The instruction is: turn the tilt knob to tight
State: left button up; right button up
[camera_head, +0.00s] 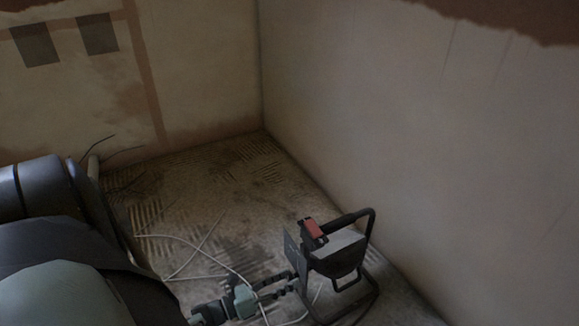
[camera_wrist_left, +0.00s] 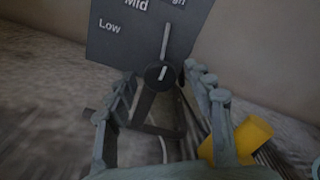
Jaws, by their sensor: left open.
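A small black work lamp (camera_head: 338,252) with a tubular frame and a red part on top stands on the floor at the lower right in the head view. A dark plate (camera_head: 291,255) is on its left side. In the left wrist view this plate (camera_wrist_left: 135,45) reads "Low" and "Mid", with a third word cut off at the top. A round black knob (camera_wrist_left: 159,76) with a white mark sits at its lower edge; a pale line runs up from it. My left gripper (camera_head: 290,281) is open, its fingers either side of the knob; contact cannot be told. My right gripper is out of view.
A white cable (camera_head: 215,258) lies loosely on the dirty, textured floor (camera_head: 245,185). A plaster wall (camera_head: 430,150) rises close to the lamp's right. A yellow object (camera_wrist_left: 244,139) shows at the lower right in the wrist view. The floor behind the lamp is mostly clear.

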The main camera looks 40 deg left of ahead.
pick_arm(q)
jog(key=v, duration=1)
jog(key=shift+s, duration=0.15)
jog(key=shift+s+a, duration=0.1)
